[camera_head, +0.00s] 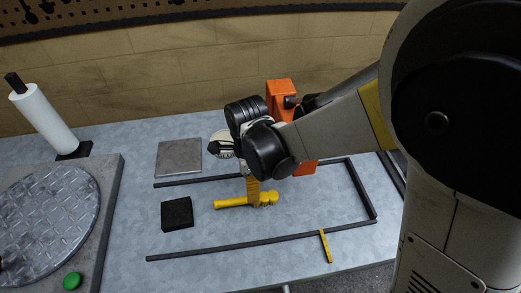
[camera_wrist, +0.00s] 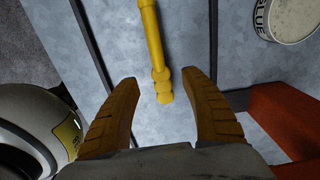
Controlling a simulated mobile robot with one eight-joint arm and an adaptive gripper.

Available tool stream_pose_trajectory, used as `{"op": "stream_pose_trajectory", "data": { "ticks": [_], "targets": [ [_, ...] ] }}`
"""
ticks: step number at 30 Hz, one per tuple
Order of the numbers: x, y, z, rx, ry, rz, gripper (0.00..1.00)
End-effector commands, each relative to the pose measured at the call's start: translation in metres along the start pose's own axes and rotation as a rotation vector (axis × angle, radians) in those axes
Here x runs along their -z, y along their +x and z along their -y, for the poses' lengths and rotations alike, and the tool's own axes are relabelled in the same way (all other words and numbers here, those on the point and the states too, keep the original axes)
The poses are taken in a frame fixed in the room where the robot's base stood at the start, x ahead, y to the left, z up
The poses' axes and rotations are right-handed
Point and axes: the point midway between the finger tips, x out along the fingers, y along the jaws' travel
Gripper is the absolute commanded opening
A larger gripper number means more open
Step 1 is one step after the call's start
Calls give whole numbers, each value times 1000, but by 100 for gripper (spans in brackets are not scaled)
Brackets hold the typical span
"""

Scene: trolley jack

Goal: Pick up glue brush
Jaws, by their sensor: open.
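A yellow tool with a slim handle and a knobbed end, which looks like the glue brush (camera_head: 232,203), lies on the grey worktop inside a dark rail frame. In the wrist view the glue brush (camera_wrist: 152,40) runs down from the top edge, with its knobbed end between my fingertips. My gripper (camera_head: 252,188) is over the brush's right part in the head view and hides some of it. In the wrist view my gripper (camera_wrist: 159,77) has its two fingers spread, with gaps on both sides of the brush. I cannot tell the exact height.
Dark rails (camera_head: 260,241) border the area. A black block (camera_head: 177,213), a grey plate (camera_head: 179,158) and a small yellow strip (camera_head: 326,246) lie nearby. A glue can (camera_wrist: 292,15) and an orange-red object (camera_wrist: 285,118) are at right in the wrist view. A paper roll (camera_head: 45,118) stands at left.

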Motion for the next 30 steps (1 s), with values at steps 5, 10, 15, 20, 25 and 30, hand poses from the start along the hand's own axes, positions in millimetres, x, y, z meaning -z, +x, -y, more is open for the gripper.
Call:
{"op": "stream_pose_trajectory", "data": {
  "ticks": [5,10,15,20,25,30],
  "targets": [
    [0,30,1,1,-1,0,54],
    [0,39,1,2,-1,1,54],
    [0,64,1,2,-2,1,54],
    [-1,85,2,2,-2,1,54],
    [0,85,1,2,-2,1,54],
    [0,85,1,2,-2,1,22]
  ]
}}
